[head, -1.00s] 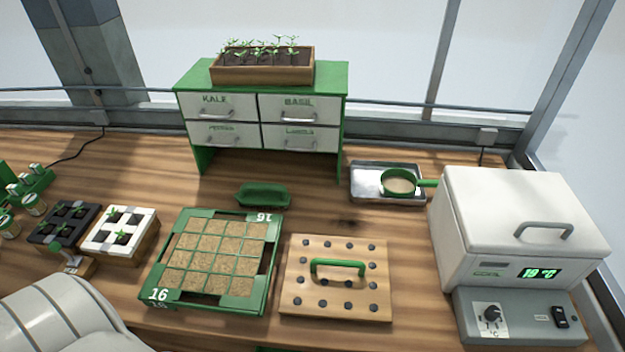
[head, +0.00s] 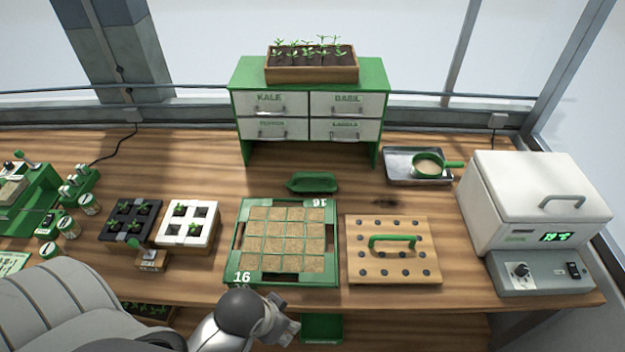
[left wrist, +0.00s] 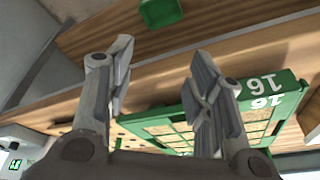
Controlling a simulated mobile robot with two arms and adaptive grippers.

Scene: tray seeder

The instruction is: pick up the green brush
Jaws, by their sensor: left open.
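A green, elongated, low piece that looks like the brush (head: 313,183) lies on the bench in front of the drawer cabinet, behind the green-framed tray. Its underside is hidden, and I cannot make it out in the left wrist view. My left gripper (head: 284,322) is at the bench's front edge, in front of the tray and well apart from the brush. In the left wrist view the left gripper (left wrist: 160,68) has its two fingers spread with nothing between them. My right gripper is not in view.
The green-framed tray (head: 238,262) stands between my left gripper and the brush. A wooden peg board (head: 425,262) is right of it, seedling blocks left. The drawer cabinet (head: 235,105) stands behind the brush. Bare wood lies around the brush. A heater box (head: 505,215) is far right.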

